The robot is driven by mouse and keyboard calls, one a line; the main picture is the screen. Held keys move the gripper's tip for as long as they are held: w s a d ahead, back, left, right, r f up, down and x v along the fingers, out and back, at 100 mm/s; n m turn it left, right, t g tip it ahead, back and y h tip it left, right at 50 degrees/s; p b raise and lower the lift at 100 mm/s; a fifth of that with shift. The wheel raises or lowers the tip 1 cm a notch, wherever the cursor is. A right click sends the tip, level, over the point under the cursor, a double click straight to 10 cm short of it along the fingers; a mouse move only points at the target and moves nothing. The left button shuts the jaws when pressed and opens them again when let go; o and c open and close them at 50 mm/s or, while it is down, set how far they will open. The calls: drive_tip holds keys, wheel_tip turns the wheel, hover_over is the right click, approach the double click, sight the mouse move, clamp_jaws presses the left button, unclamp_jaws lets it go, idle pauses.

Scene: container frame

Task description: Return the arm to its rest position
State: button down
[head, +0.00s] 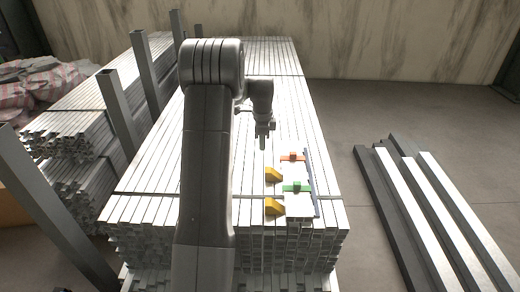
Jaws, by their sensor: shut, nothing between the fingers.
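My arm rises in the middle of the head view and bends over at the top. My gripper (264,141) hangs from it, pointing down above the stack of metal bars (277,62). It is shut and holds nothing. The fingertips are small in this view. It is apart from the small coloured pieces to its lower right.
On the stack lie an orange piece (292,157), a green piece (297,188) and two yellow wedges (273,175) (275,207). Upright posts (117,112) stand left. Loose beams (425,210) lie on the floor at right. Sacks (42,86) lie far left.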

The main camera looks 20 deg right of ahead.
sight(261, 178)
drive_tip(key=shift+r, duration=0.25)
wheel_tip(261, 178, down, 14)
drive_tip(key=shift+r+b, duration=0.2)
drive_tip(key=shift+b, duration=0.65)
drive_tip(key=shift+a+f, duration=0.15)
drive_tip(key=shift+f, duration=0.05)
drive_tip(key=shift+w+a, duration=0.25)
drive_tip(key=shift+a, duration=0.2)
drive_tip(key=shift+d, duration=0.15)
